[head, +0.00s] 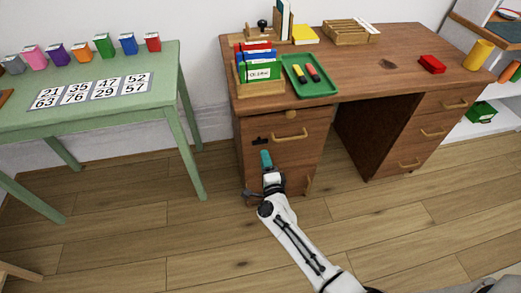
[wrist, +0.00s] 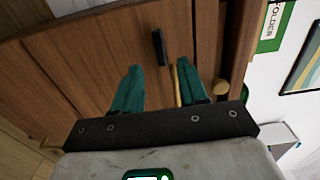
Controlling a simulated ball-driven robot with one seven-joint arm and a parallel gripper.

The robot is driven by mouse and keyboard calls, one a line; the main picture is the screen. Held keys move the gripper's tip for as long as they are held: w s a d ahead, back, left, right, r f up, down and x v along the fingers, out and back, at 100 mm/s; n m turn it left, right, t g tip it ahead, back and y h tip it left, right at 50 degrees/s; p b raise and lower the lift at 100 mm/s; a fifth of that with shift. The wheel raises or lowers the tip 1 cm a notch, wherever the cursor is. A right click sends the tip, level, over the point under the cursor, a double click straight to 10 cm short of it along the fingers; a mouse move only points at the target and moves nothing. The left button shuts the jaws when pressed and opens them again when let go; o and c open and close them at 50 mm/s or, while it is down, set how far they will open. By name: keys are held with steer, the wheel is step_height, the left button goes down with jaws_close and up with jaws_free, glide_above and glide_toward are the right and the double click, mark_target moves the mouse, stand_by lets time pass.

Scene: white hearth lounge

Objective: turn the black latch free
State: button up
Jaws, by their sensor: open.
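The black latch (head: 259,141) is a small dark bar on the front of the wooden desk's left cabinet, left of a brass handle (head: 290,134). In the wrist view the latch (wrist: 159,47) stands as a short upright bar, just beyond the gap between my fingertips. My gripper (head: 265,154) has teal fingers and is just below the latch in the head view. In the wrist view my gripper (wrist: 160,68) is open with nothing held, and its fingers appear apart from the latch. A brass bar shows beside the right finger.
The wooden desk (head: 385,65) carries a green tray (head: 325,88), a folder rack and a red block (head: 432,63). A round knob (head: 291,114) sits above the handle. A green table (head: 120,108) stands to the left. The floor between the table and desk is clear.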

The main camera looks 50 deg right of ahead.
mark_target(260, 144)
steer(key=b+x, duration=0.1)
steer(key=x, duration=0.5)
steer(key=shift+w+d, duration=0.15)
steer(key=shift+w, duration=0.05)
steer(key=shift+c, duration=0.4)
jaws_close()
